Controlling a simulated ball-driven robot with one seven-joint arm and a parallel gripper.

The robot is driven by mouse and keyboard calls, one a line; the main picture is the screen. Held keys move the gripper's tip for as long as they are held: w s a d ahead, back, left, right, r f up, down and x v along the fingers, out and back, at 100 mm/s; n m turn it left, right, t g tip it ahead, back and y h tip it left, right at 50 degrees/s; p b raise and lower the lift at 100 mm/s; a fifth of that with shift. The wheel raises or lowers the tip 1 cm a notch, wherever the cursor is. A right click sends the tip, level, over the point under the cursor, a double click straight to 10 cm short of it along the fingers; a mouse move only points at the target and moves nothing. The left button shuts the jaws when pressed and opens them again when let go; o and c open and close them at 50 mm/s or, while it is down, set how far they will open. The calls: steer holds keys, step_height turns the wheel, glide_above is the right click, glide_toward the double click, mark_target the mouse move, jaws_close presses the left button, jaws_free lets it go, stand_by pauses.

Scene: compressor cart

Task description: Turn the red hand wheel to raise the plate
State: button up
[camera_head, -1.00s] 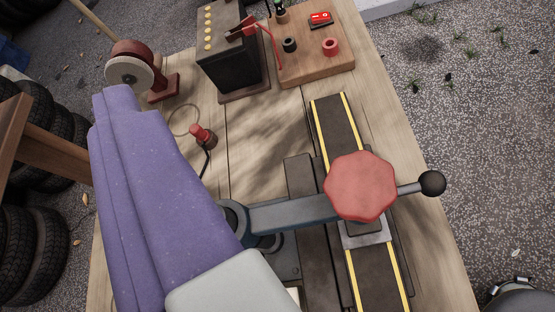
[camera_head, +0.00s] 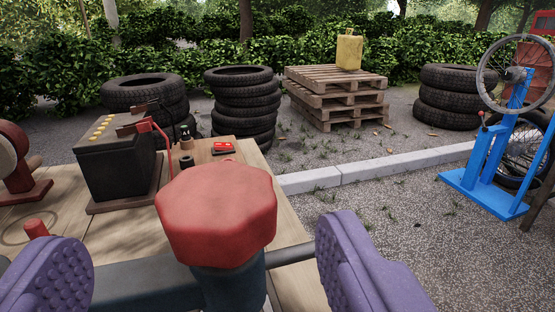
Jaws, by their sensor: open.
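The red hand wheel (camera_head: 217,215) is a rounded, faceted knob on a dark blue-grey post (camera_head: 229,287) in the lower middle of the view. A dark arm (camera_head: 140,287) runs left from the post and a thin grey rod (camera_head: 291,256) runs right, partly behind a jaw. My gripper (camera_head: 203,255) is open, with one purple studded jaw low on each side of the wheel. Both jaws look apart from the wheel; how far they are in front of it I cannot tell. I cannot make out the plate.
On the wooden bench (camera_head: 112,236) stand a black battery (camera_head: 115,165), a red clamp and a wooden block with small parts. A red handle (camera_head: 36,228) is near the left jaw. Tyre stacks (camera_head: 243,105), pallets (camera_head: 335,95) and a blue wheel stand (camera_head: 490,165) are farther off.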

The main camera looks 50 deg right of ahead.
mark_target(219, 160)
steer(key=shift+w+d+f, duration=0.1)
steer(key=shift+w+d, duration=0.1)
steer(key=shift+d, duration=0.1)
steer(key=b+x, duration=0.2)
steer(key=x, duration=0.4)
steer(key=shift+w+d, duration=0.1)
steer(key=shift+d, duration=0.1)
steer(key=shift+w+d+b, duration=0.25)
steer(key=shift+b, duration=0.05)
steer(key=c, duration=1)
